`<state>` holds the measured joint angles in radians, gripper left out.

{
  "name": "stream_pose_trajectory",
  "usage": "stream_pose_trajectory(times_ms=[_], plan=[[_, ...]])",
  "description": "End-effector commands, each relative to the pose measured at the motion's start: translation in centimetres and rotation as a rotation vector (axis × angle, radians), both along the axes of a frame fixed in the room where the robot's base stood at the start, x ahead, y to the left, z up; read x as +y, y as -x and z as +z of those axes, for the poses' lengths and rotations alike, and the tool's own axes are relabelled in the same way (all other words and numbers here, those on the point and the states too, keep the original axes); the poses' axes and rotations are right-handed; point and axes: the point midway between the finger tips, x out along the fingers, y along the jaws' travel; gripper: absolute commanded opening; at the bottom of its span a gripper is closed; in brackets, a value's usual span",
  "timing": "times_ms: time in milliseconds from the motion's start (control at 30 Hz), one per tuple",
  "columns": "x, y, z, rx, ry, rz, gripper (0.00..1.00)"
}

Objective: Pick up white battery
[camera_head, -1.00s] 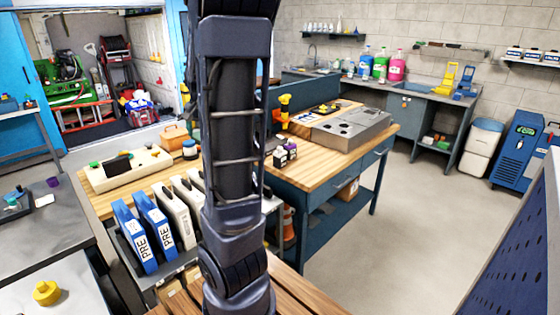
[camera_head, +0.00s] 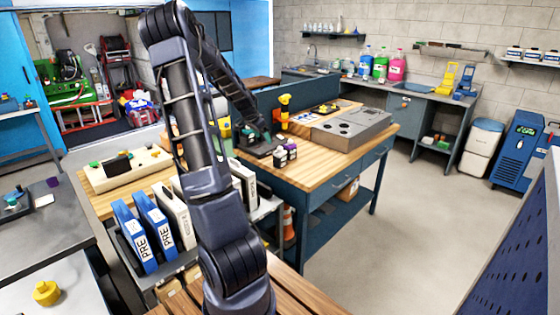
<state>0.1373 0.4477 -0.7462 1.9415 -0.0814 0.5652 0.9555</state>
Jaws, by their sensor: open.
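A cluster of small dark blocks with pale and purple faces (camera_head: 286,155) stands at the left front of the wooden-topped workbench (camera_head: 330,160). They may be batteries, but they are too small for me to tell which one is white. My gripper (camera_head: 262,150) is at the far end of my bent arm, low over the bench's left end and just left of these blocks. It is open, with nothing visibly held. Its fingertips are small and dark, so I cannot tell whether they touch anything.
A yellow drill (camera_head: 285,108) stands behind the blocks. A grey metal case (camera_head: 350,127) lies to their right. Blue and white binder-like cases (camera_head: 155,228) stand on a lower shelf at left. The floor right of the bench is clear.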

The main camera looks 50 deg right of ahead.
Motion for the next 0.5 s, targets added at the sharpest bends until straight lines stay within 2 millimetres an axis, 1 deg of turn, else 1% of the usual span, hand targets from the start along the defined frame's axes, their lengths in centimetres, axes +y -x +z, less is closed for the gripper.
stream_pose_trajectory(times_ms=[33, 100, 200, 367, 500], plan=[[-1.2, 0.2, -0.5, 0.009, 0.018, -0.023, 0.76], [-2.5, 0.4, -0.9, 0.013, 0.04, -0.052, 0.76], [-3.6, 0.7, -1.2, 0.016, 0.059, -0.077, 0.76], [-4.4, 0.8, -1.6, 0.018, 0.07, -0.09, 0.76], [-5.1, 1.0, -2.8, 0.018, 0.069, -0.092, 0.76]])
